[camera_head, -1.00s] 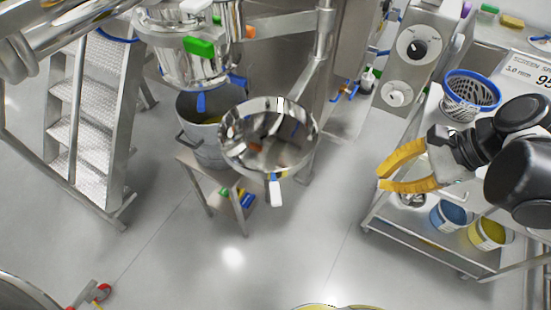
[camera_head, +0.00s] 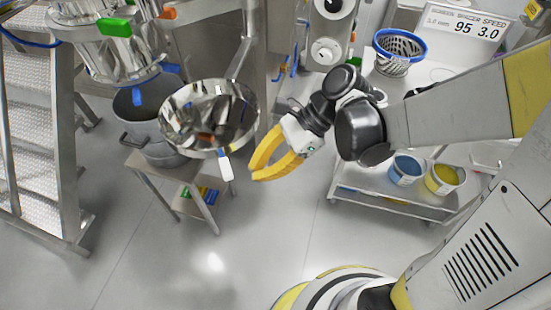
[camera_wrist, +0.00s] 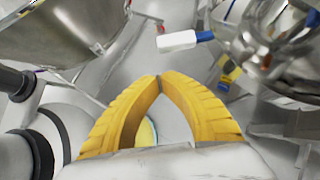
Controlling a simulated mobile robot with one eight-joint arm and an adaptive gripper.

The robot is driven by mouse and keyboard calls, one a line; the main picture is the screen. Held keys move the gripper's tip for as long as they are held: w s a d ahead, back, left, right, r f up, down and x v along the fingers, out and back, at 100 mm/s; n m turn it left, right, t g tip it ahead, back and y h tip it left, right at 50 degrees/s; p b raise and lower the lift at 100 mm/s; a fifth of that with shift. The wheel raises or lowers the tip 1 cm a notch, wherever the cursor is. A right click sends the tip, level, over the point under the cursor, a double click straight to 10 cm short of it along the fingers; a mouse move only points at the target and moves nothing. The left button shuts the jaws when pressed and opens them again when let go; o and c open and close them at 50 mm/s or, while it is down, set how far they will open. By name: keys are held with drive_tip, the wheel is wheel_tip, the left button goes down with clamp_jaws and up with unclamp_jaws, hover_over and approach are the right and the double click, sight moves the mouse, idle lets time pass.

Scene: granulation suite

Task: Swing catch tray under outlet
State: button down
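The catch tray (camera_head: 176,130) is a shiny round steel bowl on a swing arm, with a white handle (camera_head: 226,168) and a blue collar at its front. The outlet (camera_head: 125,62) is the lower end of a steel vessel at upper left. The tray is to its right, not below it. My gripper (camera_head: 254,176) has yellow fingers meeting at the tips, empty, just right of the handle and apart from it. In the wrist view, the fingertips (camera_wrist: 160,79) touch, and the white handle (camera_wrist: 177,41) lies beyond them with the steel tray at upper right.
A grey bucket (camera_head: 143,133) stands on a small steel stand below the outlet. Steel steps (camera_head: 40,150) are at left. A trolley (camera_head: 375,203) with a blue-rimmed basket (camera_head: 399,65) and tubs is at right. The front floor is mostly clear.

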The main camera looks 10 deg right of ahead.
drive_tip(key=shift+s+a+r, duration=0.1)
drive_tip(key=shift+s+a, duration=0.1)
drive_tip(key=shift+a, duration=0.5)
drive_tip(key=shift+s+a, duration=0.2)
drive_tip(key=shift+a, duration=0.5)
drive_tip(key=w+a+m+t+b, duration=0.1)
drive_tip(key=w+a+m+t, duration=0.15)
drive_tip(key=a, duration=0.85)
drive_tip(key=w+a+m+t, duration=0.1)
drive_tip(key=w+a+m, duration=0.15)
drive_tip(key=a, duration=0.75)
drive_tip(key=w+a+m+t, duration=0.1)
drive_tip(key=w+a, duration=1.5)
drive_tip(key=a, duration=0.4)
drive_tip(key=shift+w+r+t+p, duration=0.25)
drive_tip(key=shift+t+p, duration=0.1)
drive_tip(key=shift+p, duration=0.05)
